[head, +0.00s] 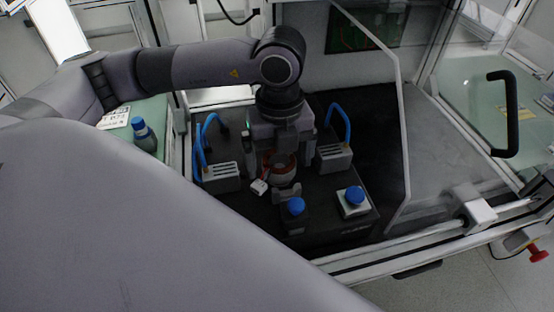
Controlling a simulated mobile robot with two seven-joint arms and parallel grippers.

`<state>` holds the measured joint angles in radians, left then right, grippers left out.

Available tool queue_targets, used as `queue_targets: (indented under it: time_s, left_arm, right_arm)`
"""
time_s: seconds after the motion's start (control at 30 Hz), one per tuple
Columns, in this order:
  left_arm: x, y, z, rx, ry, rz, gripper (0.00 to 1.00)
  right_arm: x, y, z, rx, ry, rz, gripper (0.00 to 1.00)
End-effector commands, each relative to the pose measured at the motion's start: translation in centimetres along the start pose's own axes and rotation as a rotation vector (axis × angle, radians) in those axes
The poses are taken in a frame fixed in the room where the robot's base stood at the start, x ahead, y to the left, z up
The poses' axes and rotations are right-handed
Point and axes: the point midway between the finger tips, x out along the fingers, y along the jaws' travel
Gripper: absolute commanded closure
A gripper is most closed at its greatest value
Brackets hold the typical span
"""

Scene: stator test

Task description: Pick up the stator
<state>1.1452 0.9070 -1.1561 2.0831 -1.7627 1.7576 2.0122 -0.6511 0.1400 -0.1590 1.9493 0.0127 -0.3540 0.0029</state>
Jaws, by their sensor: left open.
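The stator (284,177) is a round part with a copper-coloured inside and a grey outer ring. It sits on the dark test fixture (325,209) inside the glass-sided cell. A small white connector (259,187) is at its left side. My left gripper (281,155) points down right over the stator, its jaws open. Its body hides the back of the stator, and I cannot tell whether the fingers touch it. My right gripper is out of view.
Grey blocks with blue hoses stand left (221,177) and right (335,158) of the stator. Two blue buttons (296,206) (354,196) are in front. A glass door with a black handle (503,114) is at right. A blue-capped bottle (142,134) stands left.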

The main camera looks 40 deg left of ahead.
Motion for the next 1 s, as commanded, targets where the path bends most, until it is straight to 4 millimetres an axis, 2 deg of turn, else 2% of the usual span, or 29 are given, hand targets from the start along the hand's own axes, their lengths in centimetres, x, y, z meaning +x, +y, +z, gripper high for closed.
queue_targets:
  time_s: [0.23, 0.47, 0.77, 1.0]
  left_arm:
    - [0.2, 0.0, 0.0, 0.000, 0.000, -0.001, 0.05]
    - [0.2, 0.0, 0.0, 0.000, 0.000, -0.001, 0.80]
    - [-0.1, -0.1, 0.0, 0.000, -0.001, -0.003, 0.80]
    - [-2.1, -0.1, 0.0, 0.001, -0.003, -0.006, 0.80]
  right_arm:
    - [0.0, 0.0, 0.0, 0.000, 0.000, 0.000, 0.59]
    - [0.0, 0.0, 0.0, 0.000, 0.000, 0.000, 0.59]
    - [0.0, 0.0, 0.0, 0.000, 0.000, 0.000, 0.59]
    - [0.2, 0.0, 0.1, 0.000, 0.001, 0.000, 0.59]
